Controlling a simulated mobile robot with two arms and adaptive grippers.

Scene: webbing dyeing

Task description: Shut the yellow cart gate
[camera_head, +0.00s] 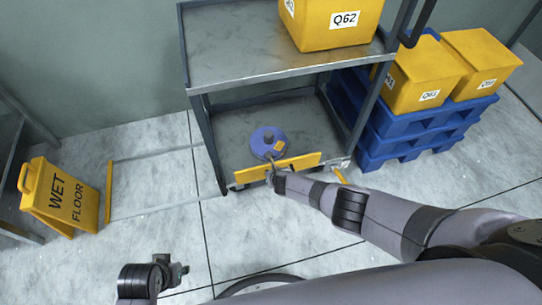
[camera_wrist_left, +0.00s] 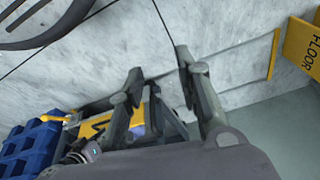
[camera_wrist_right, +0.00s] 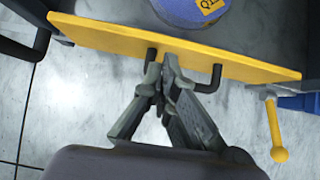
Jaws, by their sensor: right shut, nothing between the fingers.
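The yellow gate (camera_head: 306,161) is a narrow board across the front of the grey cart's (camera_head: 262,70) lower deck. It also shows in the right wrist view (camera_wrist_right: 105,38), with a black handle (camera_wrist_right: 212,82). My right gripper (camera_head: 272,178) is shut and empty at the gate; its fingertips (camera_wrist_right: 165,72) overlap the handle, and contact is unclear. A yellow-knobbed lever (camera_wrist_right: 276,128) hangs by the gate's right end. I cannot tell whether the gate is fully shut. My left gripper (camera_head: 176,271) is open and empty above the floor; its fingers (camera_wrist_left: 160,78) are apart.
A blue round spool (camera_head: 262,138) sits on the lower deck behind the gate. A yellow bin (camera_head: 318,35) stands on the top shelf. Blue pallets (camera_head: 415,128) with yellow bins stand right. A wet floor sign (camera_head: 65,195) stands left.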

